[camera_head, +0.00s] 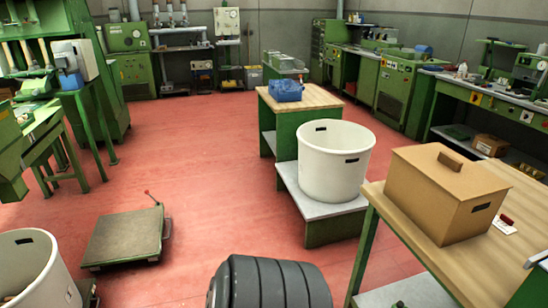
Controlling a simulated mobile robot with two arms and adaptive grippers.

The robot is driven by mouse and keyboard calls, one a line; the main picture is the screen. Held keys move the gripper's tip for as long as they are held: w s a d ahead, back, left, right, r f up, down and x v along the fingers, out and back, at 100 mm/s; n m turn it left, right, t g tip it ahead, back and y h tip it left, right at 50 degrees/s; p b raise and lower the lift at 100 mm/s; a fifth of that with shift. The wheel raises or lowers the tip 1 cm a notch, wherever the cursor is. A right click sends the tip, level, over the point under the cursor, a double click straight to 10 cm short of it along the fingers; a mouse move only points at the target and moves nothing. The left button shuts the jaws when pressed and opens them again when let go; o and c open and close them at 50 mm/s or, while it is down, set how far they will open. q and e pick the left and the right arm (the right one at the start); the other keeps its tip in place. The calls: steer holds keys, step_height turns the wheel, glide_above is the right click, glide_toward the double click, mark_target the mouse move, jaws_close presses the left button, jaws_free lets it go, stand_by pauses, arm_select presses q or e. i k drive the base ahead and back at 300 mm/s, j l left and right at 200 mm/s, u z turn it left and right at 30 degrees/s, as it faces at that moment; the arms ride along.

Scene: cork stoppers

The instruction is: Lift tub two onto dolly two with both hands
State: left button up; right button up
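A white round tub (334,163) with dark handle slots stands upright on a grey low step (325,208) in the middle. A second white tub (45,280) is cut off at the lower left corner; a dark edge beside it may be a platform under it. A low flat dolly (125,236) with a brownish top and a red-tipped lever stands bare on the floor at left. I see no numbers that tell which tub or dolly is two. Neither of my grippers is in view.
A wooden-topped bench (445,255) at right holds a tan lidded box (446,193). A blue container (286,91) sits on a wooden-topped cabinet (312,98) behind the middle tub. A dark ribbed shape fills the bottom centre. Red floor (205,190) is clear between dolly and step.

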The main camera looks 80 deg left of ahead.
mark_target(126, 233)
steer(key=u, duration=2.3)
steer(key=i+j+u, duration=0.2)
steer(key=i, duration=0.25)
steer(key=i+j+u, duration=0.2)
steer(key=i, duration=0.2)
steer(key=i+j+u, duration=0.1)
steer(key=i, duration=0.8)
steer(key=i+j+u, duration=0.1)
steer(key=i, duration=0.8)
